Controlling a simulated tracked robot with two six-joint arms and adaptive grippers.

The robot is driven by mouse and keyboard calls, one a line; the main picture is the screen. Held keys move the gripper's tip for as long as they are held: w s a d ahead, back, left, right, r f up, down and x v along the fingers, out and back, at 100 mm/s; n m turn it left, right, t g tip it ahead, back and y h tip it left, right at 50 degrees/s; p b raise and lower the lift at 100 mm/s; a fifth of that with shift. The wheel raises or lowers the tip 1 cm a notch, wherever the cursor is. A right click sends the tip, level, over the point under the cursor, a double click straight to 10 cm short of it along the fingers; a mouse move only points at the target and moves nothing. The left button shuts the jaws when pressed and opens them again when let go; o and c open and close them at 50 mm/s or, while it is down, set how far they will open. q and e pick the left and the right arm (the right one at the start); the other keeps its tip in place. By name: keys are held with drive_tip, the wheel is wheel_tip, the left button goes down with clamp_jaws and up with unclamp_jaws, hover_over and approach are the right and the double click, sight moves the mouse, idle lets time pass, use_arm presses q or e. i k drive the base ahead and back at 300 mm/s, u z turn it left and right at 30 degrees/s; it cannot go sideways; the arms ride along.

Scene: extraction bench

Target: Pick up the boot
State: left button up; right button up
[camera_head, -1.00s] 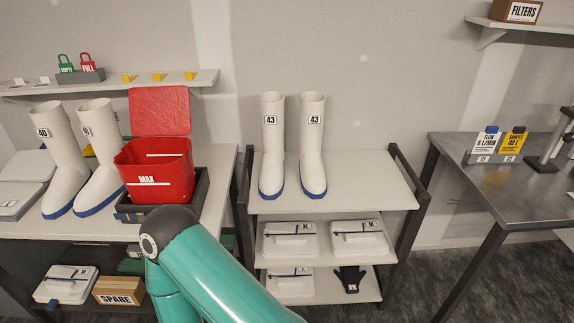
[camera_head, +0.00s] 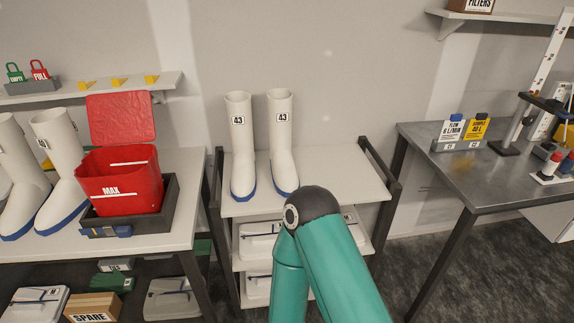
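Two white boots marked 43 with blue soles, a left one (camera_head: 240,150) and a right one (camera_head: 282,145), stand upright side by side on the top shelf of a cart (camera_head: 335,172). Two more white boots, one at the far left (camera_head: 15,180) and one beside the red bin (camera_head: 62,165), stand on the left table. A teal arm of mine with a dark joint rises in front of the cart and hides part of its lower shelves. Neither of my grippers shows in the view.
An open red bin marked MAX (camera_head: 120,182) sits in a dark tray (camera_head: 170,205) on the left table. A grey metal table (camera_head: 480,180) at right holds a rack of tags (camera_head: 460,140) and a stand. The cart top right of the boots is clear.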

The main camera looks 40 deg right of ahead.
sight(243, 183)
drive_tip(key=z, duration=0.2)
drive_tip(key=i, duration=1)
drive_tip(key=u, duration=0.05)
